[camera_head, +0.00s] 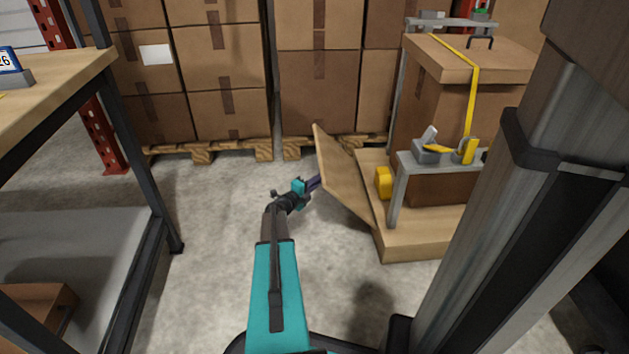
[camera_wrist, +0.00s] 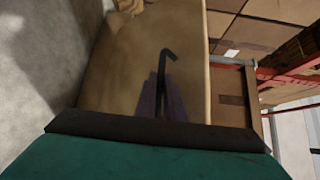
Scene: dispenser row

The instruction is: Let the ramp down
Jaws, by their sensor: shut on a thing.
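The ramp (camera_head: 340,178) is a flat wooden board hinged along the left edge of a low wooden platform (camera_head: 410,247). It stands tilted, leaning out to the left, with its free edge raised off the floor. In the wrist view the ramp (camera_wrist: 120,75) fills the middle, and a dark bent handle (camera_wrist: 168,54) shows against it. My gripper (camera_head: 316,182) is at the ramp's outer face. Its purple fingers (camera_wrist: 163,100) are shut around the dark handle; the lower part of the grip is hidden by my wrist.
A large strapped box (camera_head: 430,120) stands on the platform, with a grey bracket (camera_head: 398,190) and a yellow part (camera_head: 383,182) near the ramp. Stacked cartons (camera_head: 225,75) on pallets stand behind. A workbench (camera_head: 60,80) is at left. The concrete floor (camera_head: 215,215) left of the ramp is clear.

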